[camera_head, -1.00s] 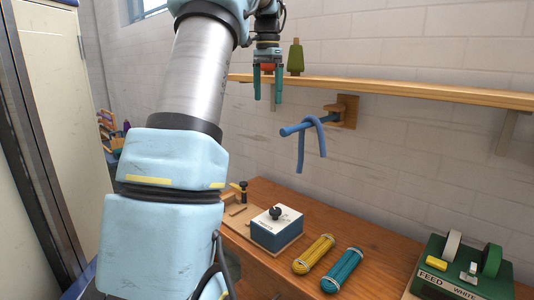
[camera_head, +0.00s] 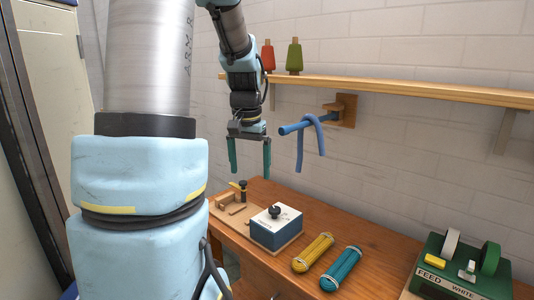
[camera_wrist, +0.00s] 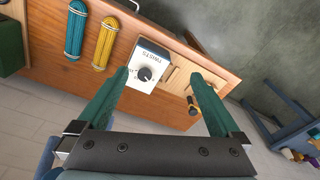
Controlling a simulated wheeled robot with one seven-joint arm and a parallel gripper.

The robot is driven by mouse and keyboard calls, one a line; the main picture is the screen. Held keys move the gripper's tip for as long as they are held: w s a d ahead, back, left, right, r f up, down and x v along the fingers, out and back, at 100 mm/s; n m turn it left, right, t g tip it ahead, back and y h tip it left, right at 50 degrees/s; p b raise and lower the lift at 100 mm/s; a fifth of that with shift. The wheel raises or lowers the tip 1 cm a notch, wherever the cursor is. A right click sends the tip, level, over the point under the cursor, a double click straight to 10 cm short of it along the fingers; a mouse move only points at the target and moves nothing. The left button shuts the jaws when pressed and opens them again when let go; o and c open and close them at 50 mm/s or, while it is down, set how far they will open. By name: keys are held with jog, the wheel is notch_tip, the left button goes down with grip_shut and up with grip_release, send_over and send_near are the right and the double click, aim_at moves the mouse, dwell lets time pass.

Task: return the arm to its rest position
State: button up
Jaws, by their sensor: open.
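My gripper (camera_head: 249,160) hangs below my arm, with its two green fingers pointing down and spread apart. It is open and empty, in the air left of the wall peg and above the left end of the wooden bench (camera_head: 360,235). The wrist view also shows my gripper (camera_wrist: 162,85), with nothing between the fingers. Below it are the white-and-blue box (camera_head: 276,228) with a black knob, and a small wooden fixture (camera_head: 232,208) with a black-and-yellow handle.
A blue strand (camera_head: 300,140) hangs over the blue wall peg (camera_head: 292,129). A yellow skein (camera_head: 314,252) and a teal skein (camera_head: 341,268) lie on the bench near a green feed machine (camera_head: 440,285). A shelf (camera_head: 400,90) holds a red spool (camera_head: 267,57) and a green spool (camera_head: 294,58).

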jog(key=s+a+f+n, duration=0.2)
jog(key=s+f, duration=0.5)
jog(key=s, duration=0.5)
jog(key=shift+s+a+f+n+t, duration=0.15)
jog(key=shift+s+n+t, duration=0.15)
jog(key=shift+s+n, duration=0.1)
jog(key=shift+w, duration=0.1)
dwell(1.1)
